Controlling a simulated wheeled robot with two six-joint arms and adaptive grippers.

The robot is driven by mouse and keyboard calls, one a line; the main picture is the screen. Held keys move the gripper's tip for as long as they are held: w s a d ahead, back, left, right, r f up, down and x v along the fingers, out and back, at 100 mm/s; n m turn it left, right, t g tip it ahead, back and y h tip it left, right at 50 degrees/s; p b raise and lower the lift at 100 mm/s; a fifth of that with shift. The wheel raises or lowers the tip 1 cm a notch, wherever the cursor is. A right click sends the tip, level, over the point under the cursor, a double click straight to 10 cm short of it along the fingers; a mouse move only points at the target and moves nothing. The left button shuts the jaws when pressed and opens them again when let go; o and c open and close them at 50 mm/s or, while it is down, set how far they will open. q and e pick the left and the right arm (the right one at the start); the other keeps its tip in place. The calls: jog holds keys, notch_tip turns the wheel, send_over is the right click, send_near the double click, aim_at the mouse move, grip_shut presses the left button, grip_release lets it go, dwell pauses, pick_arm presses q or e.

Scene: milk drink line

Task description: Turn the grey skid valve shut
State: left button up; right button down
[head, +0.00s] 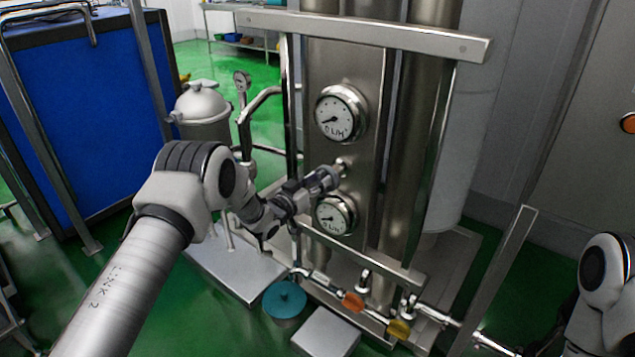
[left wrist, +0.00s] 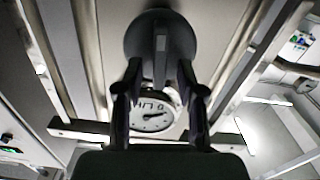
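The grey skid valve (left wrist: 160,42) shows in the left wrist view as a dark grey round knob with a raised bar across it, at the top middle. In the head view my left gripper (head: 326,179) is at the front of the steel panel, between two round gauges, and hides most of the valve. In the left wrist view the fingers of my left gripper (left wrist: 160,72) stand apart, one on each side of the bar, with a gap between them. Whether the fingertips touch the knob cannot be told. My right gripper is outside both views.
An upper gauge (head: 341,112) and a lower gauge (head: 335,214) sit close to my left gripper. A steel crossbar (head: 365,33) and frame posts surround the panel. Low down are an orange valve handle (head: 353,302), a yellow one (head: 399,329) and a teal-lidded pot (head: 285,298).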

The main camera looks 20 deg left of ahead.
pick_arm(q)
jog(key=shift+r, duration=0.1)
grip_shut()
jog(key=shift+d+m+b, duration=0.1)
jog(key=shift+m+b, duration=0.2)
jog(key=shift+m, duration=0.1)
jog(key=shift+s+d+f+m+b, duration=0.1)
jog(key=shift+d+f+m+b, duration=0.15)
jog(key=shift+m+b, duration=2.2)
jog(key=shift+s+d+f+m+b, duration=0.2)
jog(key=shift+m+b, duration=0.95)
jog(key=shift+m, duration=2.55)
jog(key=shift+w+d+f+m+b, duration=0.1)
jog(key=shift+d+f+m+b, duration=0.2)
jog(key=shift+m+b, duration=2.15)
jog(key=shift+m+p, duration=0.6)
jog(key=shift+m, duration=0.2)
grip_release()
jog(key=shift+s, duration=0.1)
